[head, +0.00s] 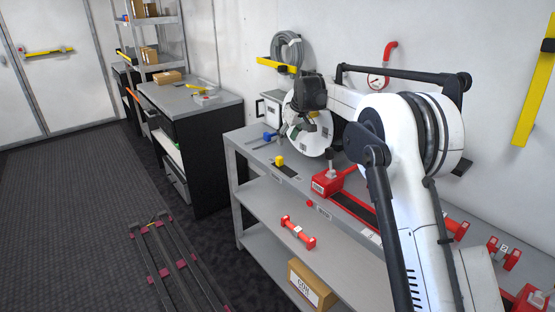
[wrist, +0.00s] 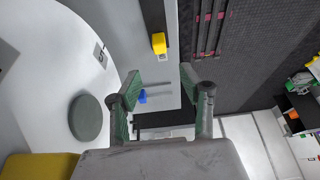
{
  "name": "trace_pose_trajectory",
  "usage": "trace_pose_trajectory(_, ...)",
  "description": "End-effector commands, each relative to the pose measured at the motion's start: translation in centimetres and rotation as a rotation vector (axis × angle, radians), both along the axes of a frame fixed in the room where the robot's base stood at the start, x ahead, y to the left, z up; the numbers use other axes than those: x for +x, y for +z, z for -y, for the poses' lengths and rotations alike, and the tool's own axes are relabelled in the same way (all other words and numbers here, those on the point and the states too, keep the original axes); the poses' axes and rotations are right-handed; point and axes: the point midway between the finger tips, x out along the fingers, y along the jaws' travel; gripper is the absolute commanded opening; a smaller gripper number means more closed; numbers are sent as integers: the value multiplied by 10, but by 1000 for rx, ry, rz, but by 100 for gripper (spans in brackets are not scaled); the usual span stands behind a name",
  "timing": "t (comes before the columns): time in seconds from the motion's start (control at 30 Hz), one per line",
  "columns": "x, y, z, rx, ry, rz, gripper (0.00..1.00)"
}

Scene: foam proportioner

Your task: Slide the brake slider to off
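Which part is the brake slider I cannot tell for certain. A yellow knob (head: 279,161) sits on a dark strip on the grey bench top; it also shows at the top of the wrist view (wrist: 159,43). A blue knob (head: 267,135) with a grey bar lies farther back on the bench; the wrist view shows it between my fingers (wrist: 142,97), beyond them. My gripper (wrist: 161,78) is open and empty, fingers spread, apart from both knobs. In the head view its dark fingers (head: 293,130) are small, in front of a large white disc (head: 314,140).
Red fittings (head: 326,183) stand on the bench to the right of the yellow knob. A hose reel (head: 287,52) hangs on the wall behind. The floor at left is mostly open.

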Motion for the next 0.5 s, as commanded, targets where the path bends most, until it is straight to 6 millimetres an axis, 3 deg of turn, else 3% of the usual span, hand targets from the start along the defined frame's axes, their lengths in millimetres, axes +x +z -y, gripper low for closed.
trace_pose_trajectory(0.5,25,-83,-23,0,-1,0,40)
